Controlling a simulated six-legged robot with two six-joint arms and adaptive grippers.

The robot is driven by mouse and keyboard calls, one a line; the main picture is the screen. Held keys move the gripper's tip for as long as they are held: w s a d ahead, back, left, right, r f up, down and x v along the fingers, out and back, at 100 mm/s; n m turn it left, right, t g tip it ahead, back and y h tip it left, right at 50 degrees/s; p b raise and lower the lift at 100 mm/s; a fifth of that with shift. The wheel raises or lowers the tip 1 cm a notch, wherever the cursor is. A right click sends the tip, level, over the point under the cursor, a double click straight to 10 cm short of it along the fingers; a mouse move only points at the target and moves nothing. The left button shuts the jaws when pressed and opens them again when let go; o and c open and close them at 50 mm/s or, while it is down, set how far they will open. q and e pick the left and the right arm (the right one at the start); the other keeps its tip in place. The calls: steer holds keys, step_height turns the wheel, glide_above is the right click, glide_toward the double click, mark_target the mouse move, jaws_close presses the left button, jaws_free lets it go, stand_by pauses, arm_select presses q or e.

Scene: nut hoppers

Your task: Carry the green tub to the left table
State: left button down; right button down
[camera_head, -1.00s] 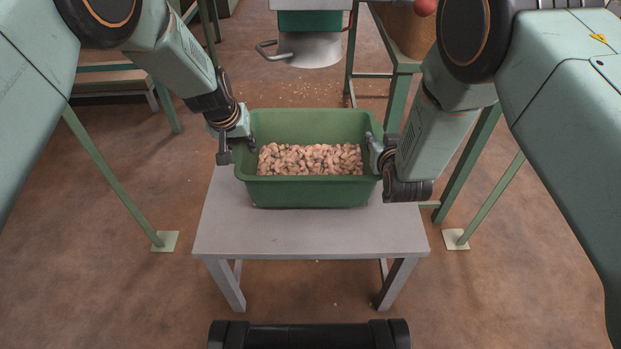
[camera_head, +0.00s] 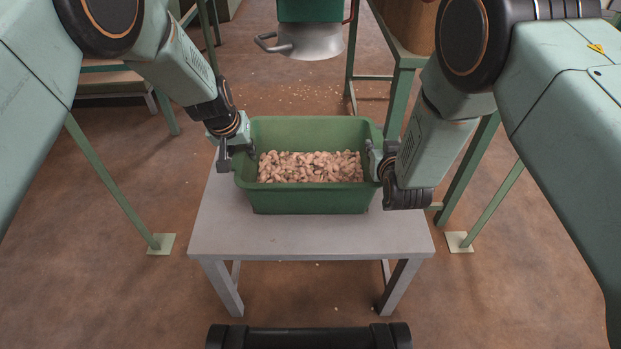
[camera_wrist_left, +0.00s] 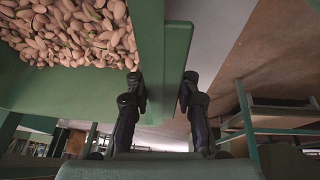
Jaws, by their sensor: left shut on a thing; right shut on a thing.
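The green tub (camera_head: 312,203), filled with nuts (camera_head: 312,166), is over the small grey table (camera_head: 310,236); I cannot tell whether it touches the tabletop. My left gripper (camera_head: 236,153) is shut on the tub's left rim. In the left wrist view its two fingers (camera_wrist_left: 162,105) stand on either side of the green rim (camera_wrist_left: 163,60), with nuts in the tub at upper left. My right gripper (camera_head: 378,160) is shut on the tub's right rim. Its far finger is partly hidden by the tub wall and its own body.
A hopper with a metal spout (camera_head: 312,42) and a side handle hangs behind the tub. Green frame legs stand at left and right on floor plates (camera_head: 161,244) (camera_head: 459,241). Spilled bits lie on the brown floor.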

arm_select(q)
steer(key=shift+a+f, duration=0.15)
steer(key=shift+f, duration=0.05)
arm_select(e)
steer(key=shift+w+d+f, duration=0.1)
steer(key=shift+d+f, duration=0.05)
steer(key=shift+d, duration=0.15)
arm_select(q)
steer(key=c, duration=1.6)
jaws_free()
arm_select(e)
steer(key=c, duration=1.4)
jaws_free()
arm_select(q)
steer(key=o, duration=0.3)
steer(key=shift+s+r, duration=0.1)
arm_select(e)
steer(key=o, duration=0.3)
arm_select(q)
steer(key=shift+o, duration=1)
arm_select(e)
steer(key=shift+o, duration=0.4)
steer(key=shift+a, duration=0.1)
arm_select(q)
steer(key=v, duration=1.1)
steer(key=shift+s+r, duration=0.2)
steer(key=shift+r, duration=0.15)
arm_select(e)
steer(key=shift+a, duration=0.1)
steer(key=v, duration=1.2)
